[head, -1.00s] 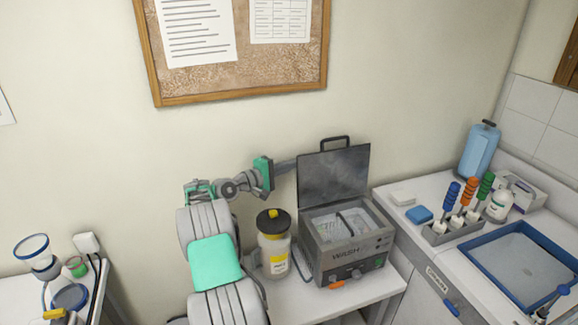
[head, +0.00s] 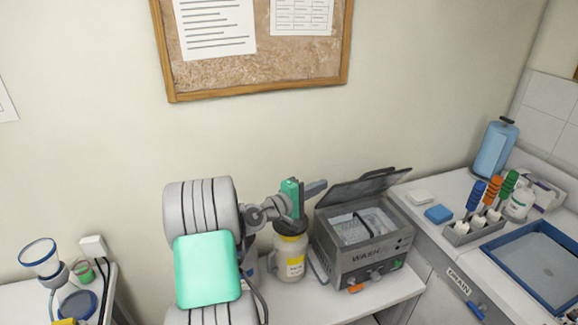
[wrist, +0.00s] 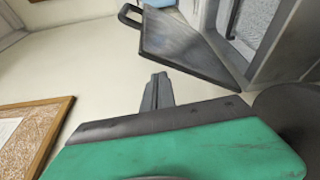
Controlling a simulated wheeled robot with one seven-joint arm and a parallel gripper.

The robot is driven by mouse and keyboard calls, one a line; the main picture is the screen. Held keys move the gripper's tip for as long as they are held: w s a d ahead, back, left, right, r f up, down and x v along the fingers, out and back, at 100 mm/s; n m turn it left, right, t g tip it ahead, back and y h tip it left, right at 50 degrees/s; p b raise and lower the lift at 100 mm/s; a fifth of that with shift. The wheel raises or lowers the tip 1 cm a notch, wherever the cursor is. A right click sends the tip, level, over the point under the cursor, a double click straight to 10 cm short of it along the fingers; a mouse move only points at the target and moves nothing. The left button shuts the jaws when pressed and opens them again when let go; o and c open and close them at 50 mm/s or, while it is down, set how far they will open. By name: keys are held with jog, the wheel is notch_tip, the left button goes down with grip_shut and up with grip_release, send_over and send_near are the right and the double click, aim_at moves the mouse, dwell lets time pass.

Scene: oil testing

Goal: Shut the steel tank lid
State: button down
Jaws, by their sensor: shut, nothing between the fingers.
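The steel tank (head: 362,240) is a grey box with a front panel, on the small white-topped table. Its lid (head: 362,188) is open and slanted, with its dark handle (head: 384,173) at the far edge; the tank's inside shows. In the wrist view the lid (wrist: 190,50) is a dark tilted plate to the upper right of my fingers. My gripper (head: 318,188) is shut and empty, pointing right near the lid's left side. My fingertips (wrist: 158,82) appear apart from the lid in the wrist view. I cannot tell the lid's exact angle.
A yellow-labelled jar with a dark cap (head: 291,255) stands left of the tank, below my gripper. To the right, a counter holds a blue sponge (head: 438,214), a rack of coloured-handled tools (head: 470,228) and a blue tray (head: 510,247). A pinboard (head: 258,95) hangs behind.

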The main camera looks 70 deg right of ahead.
jog(key=s+a+f+m+b, duration=0.3)
jog(key=f+b, duration=0.4)
jog(key=b, duration=0.4)
jog(key=s+a+f+m+g+h+b, duration=0.1)
jog(key=s+a+f+m+b, duration=0.2)
jog(key=f+b, duration=0.5)
jog(key=a+b, duration=0.1)
jog(key=b, duration=0.2)
jog(key=shift+a+g, duration=0.3)
jog(key=shift+a, duration=0.05)
jog(key=shift+s+f, duration=0.1)
jog(key=shift+f, duration=0.2)
jog(key=shift+a+b, duration=0.1)
jog(key=shift+b, duration=0.2)
jog(key=r+b+v, duration=0.1)
jog(key=b+v, duration=0.6)
jog(key=b, duration=0.4)
jog(key=shift+w+a, duration=0.2)
jog(key=shift+w, duration=0.1)
